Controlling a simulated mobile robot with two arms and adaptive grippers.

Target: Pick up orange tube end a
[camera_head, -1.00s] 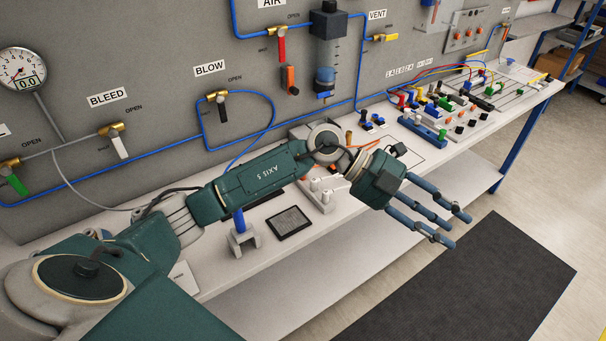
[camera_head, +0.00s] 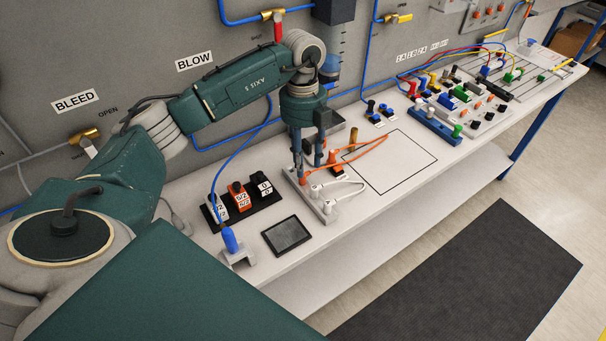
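An orange tube (camera_head: 365,151) lies looped on the white bench top. One orange end piece (camera_head: 304,181) stands at the light grey block (camera_head: 318,203) under my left gripper. Which end is "a" cannot be read. My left gripper (camera_head: 309,168) points down, its fingers spread with a gap between them. The fingertips are just above and around that orange end piece; whether they touch it cannot be told. The fingers hide part of the tube and block. My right gripper is not in view.
Labelled valves (camera_head: 238,197), a blue plug in a grey stand (camera_head: 238,257) and a dark pad (camera_head: 287,236) lie to the left. A black-outlined area (camera_head: 400,165) is mostly clear. The grey panel rises behind.

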